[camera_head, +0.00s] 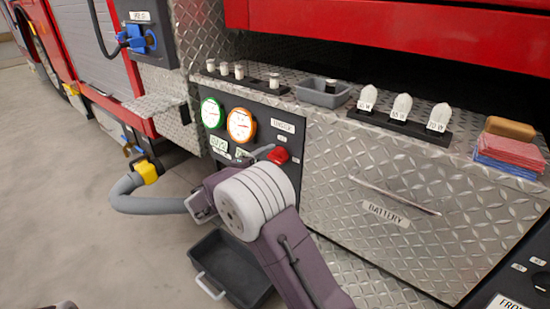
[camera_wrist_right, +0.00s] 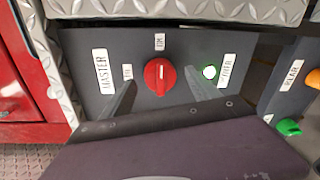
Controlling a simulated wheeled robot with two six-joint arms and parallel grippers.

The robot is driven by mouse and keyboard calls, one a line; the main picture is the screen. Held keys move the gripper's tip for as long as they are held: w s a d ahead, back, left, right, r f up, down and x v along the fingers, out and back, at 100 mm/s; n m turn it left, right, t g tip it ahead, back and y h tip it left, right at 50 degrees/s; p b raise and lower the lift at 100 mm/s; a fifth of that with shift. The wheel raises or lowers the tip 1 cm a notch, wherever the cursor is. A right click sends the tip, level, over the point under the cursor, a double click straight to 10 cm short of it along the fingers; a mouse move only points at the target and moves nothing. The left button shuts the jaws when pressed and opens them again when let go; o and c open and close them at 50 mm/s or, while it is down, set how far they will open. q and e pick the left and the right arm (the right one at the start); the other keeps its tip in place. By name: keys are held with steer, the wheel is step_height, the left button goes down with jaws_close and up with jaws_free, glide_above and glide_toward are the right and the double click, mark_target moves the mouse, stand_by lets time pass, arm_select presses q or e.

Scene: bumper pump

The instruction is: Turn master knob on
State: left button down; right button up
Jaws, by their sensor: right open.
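The red master knob (camera_wrist_right: 160,77) sits on a dark panel beside a MASTER label (camera_wrist_right: 103,71). Its white mark points up in the wrist view, towards a small label (camera_wrist_right: 160,41) too small to read surely. Another small label (camera_wrist_right: 127,72) is left of the knob. The knob also shows in the head view (camera_head: 279,155). My right gripper (camera_wrist_right: 161,84) is open, its fingers on either side of the knob; I cannot tell whether they touch it. In the head view my right wrist hides part of the panel below the knob. My left gripper is not clearly visible.
A lit indicator (camera_wrist_right: 209,72) is right of the knob in the wrist view. Green (camera_head: 211,113) and orange (camera_head: 240,125) gauges stand left of it in the head view. A grey hose (camera_head: 150,205) and dark tray (camera_head: 232,270) are below. The BATTERY drawer (camera_head: 385,210) is right.

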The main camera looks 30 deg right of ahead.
steer(key=p+v, duration=0.1)
steer(key=v, duration=0.5)
steer(key=shift+a+p, duration=0.2)
steer(key=shift+p, duration=0.15)
steer(key=shift+d, duration=0.1)
